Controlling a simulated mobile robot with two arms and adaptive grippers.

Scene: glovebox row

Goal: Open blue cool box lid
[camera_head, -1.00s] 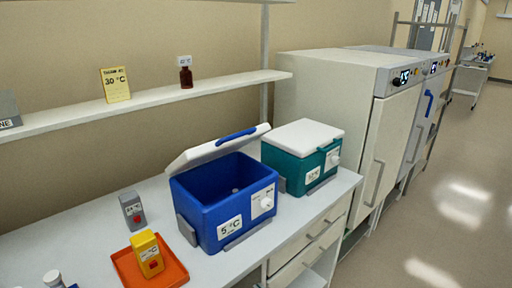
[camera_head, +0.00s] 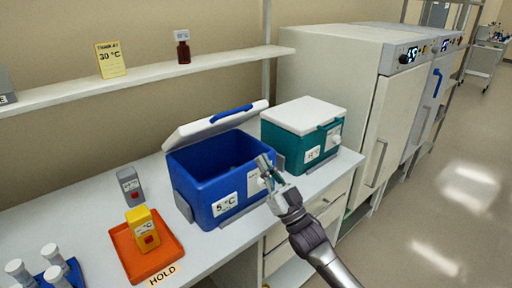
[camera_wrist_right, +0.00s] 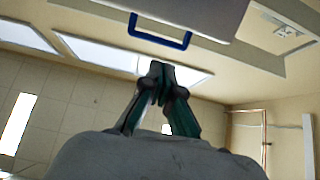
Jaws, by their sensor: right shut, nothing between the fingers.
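The blue cool box (camera_head: 208,180) stands on the bench with a "5 °C" label on its front. Its white lid (camera_head: 214,127) is raised and tilted back, with a blue handle (camera_head: 231,114) on its edge. The box's inside shows dark blue. My right gripper (camera_head: 264,162) is shut and empty, in front of the box's right front corner in the head view, covering part of the front label and knob. In the right wrist view, the shut fingers (camera_wrist_right: 160,75) point up below the lid's blue handle (camera_wrist_right: 160,32), apart from it. My left gripper is out of view.
A teal cool box (camera_head: 290,150) with a closed white lid (camera_head: 304,115) stands just right of the blue one. An orange tray (camera_head: 122,262) with a yellow device (camera_head: 143,232), a grey device (camera_head: 129,184) and white-capped vials (camera_head: 52,254) are on the left. A shelf (camera_head: 150,75) runs above.

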